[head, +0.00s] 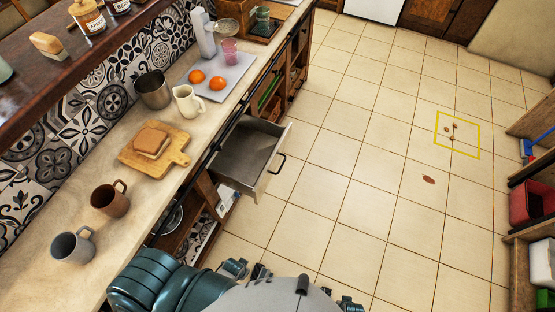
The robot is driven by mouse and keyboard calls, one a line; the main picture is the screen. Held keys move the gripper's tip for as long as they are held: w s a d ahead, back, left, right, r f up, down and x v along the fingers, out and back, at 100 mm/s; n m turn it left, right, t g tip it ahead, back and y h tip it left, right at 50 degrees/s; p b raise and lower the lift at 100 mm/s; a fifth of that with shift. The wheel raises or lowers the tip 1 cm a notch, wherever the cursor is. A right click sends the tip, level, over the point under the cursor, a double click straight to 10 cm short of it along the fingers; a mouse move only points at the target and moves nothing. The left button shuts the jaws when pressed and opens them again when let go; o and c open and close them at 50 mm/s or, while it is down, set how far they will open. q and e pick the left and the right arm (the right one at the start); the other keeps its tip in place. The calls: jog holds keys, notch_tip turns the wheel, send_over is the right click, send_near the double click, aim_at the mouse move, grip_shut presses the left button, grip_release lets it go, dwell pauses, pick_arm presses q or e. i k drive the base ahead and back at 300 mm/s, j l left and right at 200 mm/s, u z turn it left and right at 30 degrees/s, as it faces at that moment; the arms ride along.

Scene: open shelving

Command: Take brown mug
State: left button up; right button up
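The brown mug (110,200) stands upright on the light counter at the left, its handle toward the back right. A grey mug (73,246) stands nearer to me on the same counter, apart from the brown one. Teal and grey parts of my own body show at the bottom middle. No gripper fingers can be made out there, and nothing is at the brown mug.
A cutting board (154,148) with bread lies beyond the mugs. A metal pot (153,90), a cream jug (188,104) and a tray (222,77) with oranges stand farther back. An open drawer (251,152) juts over the floor. The tiled floor (360,170) is mostly clear.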

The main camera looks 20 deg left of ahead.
aim_at(106, 199)
jog(key=k+j+u, duration=0.1)
jog(key=u, duration=2.25)
